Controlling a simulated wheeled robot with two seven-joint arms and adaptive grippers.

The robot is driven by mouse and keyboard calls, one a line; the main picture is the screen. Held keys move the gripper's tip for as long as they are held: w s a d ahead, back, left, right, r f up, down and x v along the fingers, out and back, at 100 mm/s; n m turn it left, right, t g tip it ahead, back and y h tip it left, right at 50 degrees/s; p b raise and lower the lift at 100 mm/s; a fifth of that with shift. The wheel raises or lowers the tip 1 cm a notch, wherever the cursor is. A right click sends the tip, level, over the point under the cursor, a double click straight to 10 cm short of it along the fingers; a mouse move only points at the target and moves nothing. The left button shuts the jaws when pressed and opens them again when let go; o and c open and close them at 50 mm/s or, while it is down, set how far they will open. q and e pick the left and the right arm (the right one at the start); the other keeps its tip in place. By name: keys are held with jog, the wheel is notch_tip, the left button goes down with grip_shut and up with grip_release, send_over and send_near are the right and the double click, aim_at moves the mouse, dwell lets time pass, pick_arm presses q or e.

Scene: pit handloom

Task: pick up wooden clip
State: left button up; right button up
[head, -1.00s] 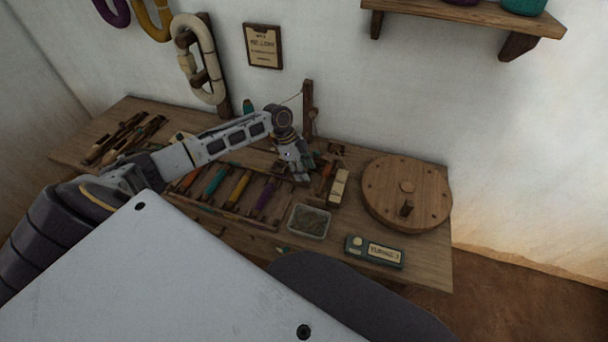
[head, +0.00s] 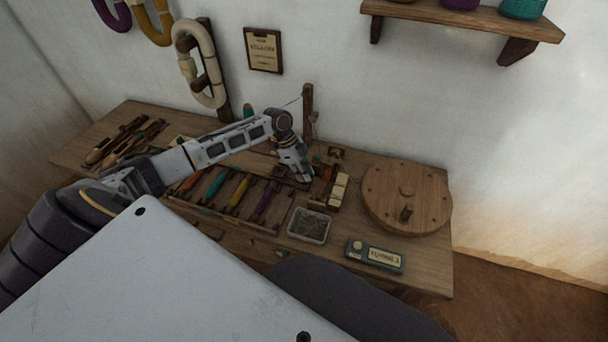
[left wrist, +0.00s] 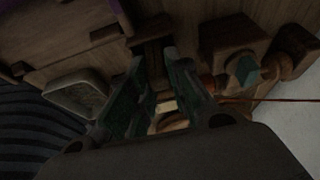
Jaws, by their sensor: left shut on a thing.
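My left gripper (head: 301,176) reaches down at the back middle of the wooden bench, just past the right end of the bobbin rack. In the left wrist view its two dark green finger pads (left wrist: 160,95) stand close together. A small pale wooden piece, seemingly the wooden clip (left wrist: 168,106), shows between them, and the gripper is shut on it. Most of the clip is hidden by the fingers, and in the head view I cannot make it out. My right gripper is in no view.
A rack of coloured bobbins (head: 236,192) lies left of the gripper. A small tray (head: 309,226), a labelled green box (head: 374,255), pale blocks (head: 339,188) and a round wooden disc (head: 406,196) are nearby. A wooden post (head: 308,112) rises behind. The bench front left of the tray is partly hidden.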

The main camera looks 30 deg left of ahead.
pick_arm(q)
jog(key=shift+r, duration=0.6)
notch_tip(320, 180, up, 9)
jog(key=shift+f+p, duration=0.2)
jog(key=shift+p, duration=0.4)
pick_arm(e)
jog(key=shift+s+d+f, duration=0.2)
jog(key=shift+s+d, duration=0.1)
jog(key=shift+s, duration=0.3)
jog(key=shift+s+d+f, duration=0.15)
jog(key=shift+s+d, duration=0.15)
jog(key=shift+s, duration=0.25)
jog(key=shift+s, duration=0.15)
pick_arm(q)
jog(key=shift+r, duration=0.15)
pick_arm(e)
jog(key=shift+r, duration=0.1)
